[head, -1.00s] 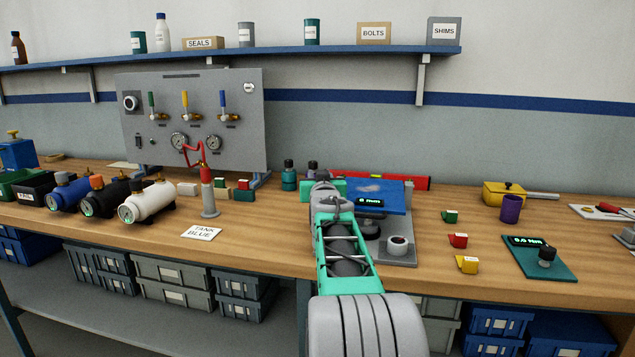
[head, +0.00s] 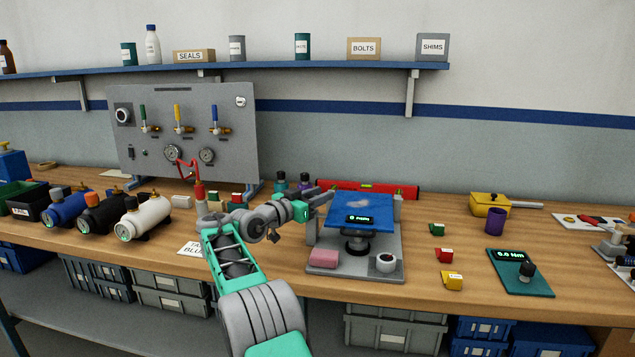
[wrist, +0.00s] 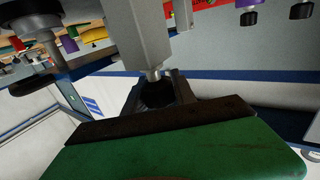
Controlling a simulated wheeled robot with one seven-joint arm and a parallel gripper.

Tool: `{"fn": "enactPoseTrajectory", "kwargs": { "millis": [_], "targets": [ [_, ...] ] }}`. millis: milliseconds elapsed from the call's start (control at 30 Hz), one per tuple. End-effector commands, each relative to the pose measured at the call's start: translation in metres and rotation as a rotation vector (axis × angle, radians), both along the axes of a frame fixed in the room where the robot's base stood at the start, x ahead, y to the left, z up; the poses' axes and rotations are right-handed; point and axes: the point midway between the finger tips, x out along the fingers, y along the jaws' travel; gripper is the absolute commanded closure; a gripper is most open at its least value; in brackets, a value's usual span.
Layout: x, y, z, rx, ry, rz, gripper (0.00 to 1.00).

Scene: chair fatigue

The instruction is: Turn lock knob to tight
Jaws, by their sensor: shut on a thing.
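The test rig has a grey base plate (head: 395,240), a blue tilted seat (head: 362,208) and a small lit display (head: 360,219). My gripper (head: 318,198) reaches in from the left to the rig's upper left side. In the wrist view a grey post (wrist: 137,35) carries a short metal shaft (wrist: 151,74) that runs into a dark lock knob (wrist: 156,95). My gripper is shut on this knob, beside the post. The knob is hidden behind my gripper in the head view, and I cannot read its tight mark.
A pink block (head: 323,257) and a white-grey roll (head: 386,263) are on the rig's base. A red level (head: 400,190) lies behind it. Green, red and yellow (head: 452,281) small blocks stand to the right. The white tank (head: 146,216) and gauge panel (head: 185,135) are left.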

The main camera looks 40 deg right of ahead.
Motion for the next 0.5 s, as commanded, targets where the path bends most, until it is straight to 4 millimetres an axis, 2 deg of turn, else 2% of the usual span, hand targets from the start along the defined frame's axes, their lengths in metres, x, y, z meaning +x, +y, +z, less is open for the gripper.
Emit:
{"fn": "enactPoseTrajectory", "kwargs": {
  "millis": [33, 500],
  "targets": [
    [0.0011, 0.0000, 0.0042, 0.001, 0.002, -0.017, 1.00],
    [-0.0025, -0.0007, 0.0001, -0.001, 0.000, -0.093, 1.00]
  ]
}}
